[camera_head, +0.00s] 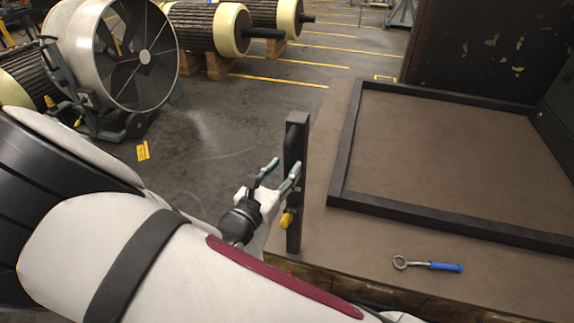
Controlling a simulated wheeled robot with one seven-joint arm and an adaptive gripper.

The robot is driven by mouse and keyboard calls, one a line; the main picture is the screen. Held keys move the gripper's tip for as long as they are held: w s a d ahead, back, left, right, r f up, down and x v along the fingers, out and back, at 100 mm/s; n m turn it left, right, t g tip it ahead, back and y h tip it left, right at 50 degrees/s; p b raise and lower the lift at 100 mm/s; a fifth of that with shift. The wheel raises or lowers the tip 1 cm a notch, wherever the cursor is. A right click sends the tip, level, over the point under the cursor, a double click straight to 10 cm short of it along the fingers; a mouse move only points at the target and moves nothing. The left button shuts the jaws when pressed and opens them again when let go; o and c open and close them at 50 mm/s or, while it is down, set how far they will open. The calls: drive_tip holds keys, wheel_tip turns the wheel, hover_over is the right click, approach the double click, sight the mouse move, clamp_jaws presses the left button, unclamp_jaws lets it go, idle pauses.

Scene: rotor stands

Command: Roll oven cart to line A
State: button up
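A large brown flat-topped platform (345,235), which looks like the oven cart, fills the right side. A dark upright handle post (295,140) stands at its left edge, with a yellow knob (287,219) low on it. My gripper (283,168) is at the post, its two fingers spread with a visible gap. The right finger overlaps the post in the picture; I cannot tell whether it touches. The left finger is clear on the left side. Yellow floor lines (285,80) run across the back; none is legibly marked A. The platform's wheels are hidden.
A dark raised frame (350,135) and a blue-handled ring wrench (430,265) lie on the platform. A large drum fan (140,55) stands at left, near a yellow floor marker (142,151). Dark rollers (205,25) rest on wooden supports behind. Grey floor (210,130) between is open.

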drive_tip(key=v, duration=0.9)
drive_tip(key=shift+s+a, duration=0.2)
drive_tip(key=shift+s, duration=0.05)
